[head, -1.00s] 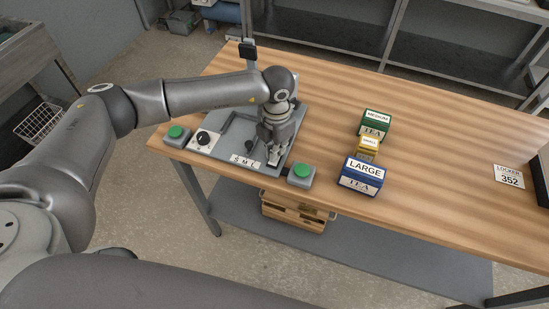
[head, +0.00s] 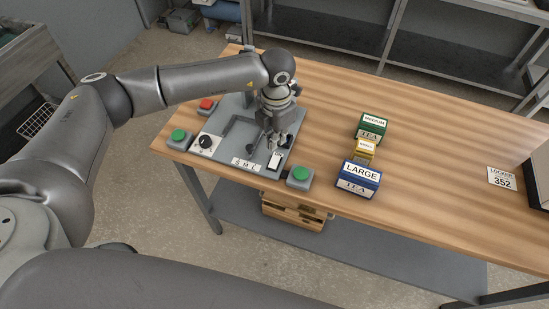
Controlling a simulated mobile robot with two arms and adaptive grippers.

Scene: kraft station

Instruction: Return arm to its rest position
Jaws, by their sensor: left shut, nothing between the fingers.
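My left arm reaches in from the left over the wooden table. My left gripper (head: 275,143) points down above the right part of a grey machine panel (head: 228,152). It is shut and holds nothing. Its fingertips are near a small white switch (head: 275,161) at the panel's right; I cannot tell whether they touch. White labels (head: 245,163) with S, M and L lie along the panel's front edge. A black dial (head: 205,142) sits at the panel's left. My right gripper is not in view.
Green buttons stand left (head: 178,138) and right (head: 300,177) of the panel, with a red button (head: 207,106) behind. Green (head: 372,127), yellow (head: 365,150) and blue (head: 359,177) tea boxes stand to the right. A locker card (head: 502,178) lies farther right. The table (head: 430,150) between is clear.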

